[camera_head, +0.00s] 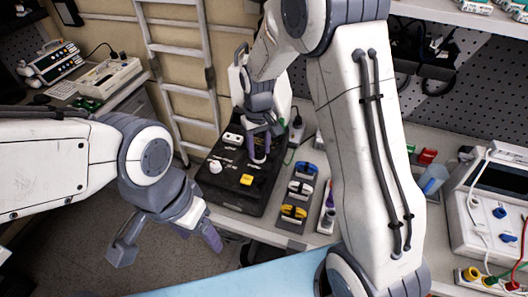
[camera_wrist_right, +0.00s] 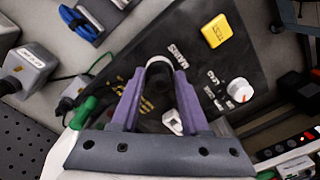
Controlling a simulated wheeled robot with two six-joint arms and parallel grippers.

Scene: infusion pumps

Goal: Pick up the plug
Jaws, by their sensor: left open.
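My right gripper (camera_head: 262,148) reaches down over the black test panel (camera_head: 225,190). In the right wrist view its two purple fingers (camera_wrist_right: 158,92) stand apart, one on each side of a dark-rimmed, pale round piece (camera_wrist_right: 158,74) that may be the plug, near the word MAINS. I cannot tell whether the fingers touch it. My left gripper (camera_head: 166,246) is open and empty, low and left of the panel, away from the bench.
The panel has a yellow button (camera_head: 246,180) and a white knob (camera_head: 215,167). Blue, white and yellow clips stand in a holder (camera_head: 292,226) to its right. A meter with leads (camera_head: 490,205) stands at far right. A ladder (camera_head: 182,75) leans behind.

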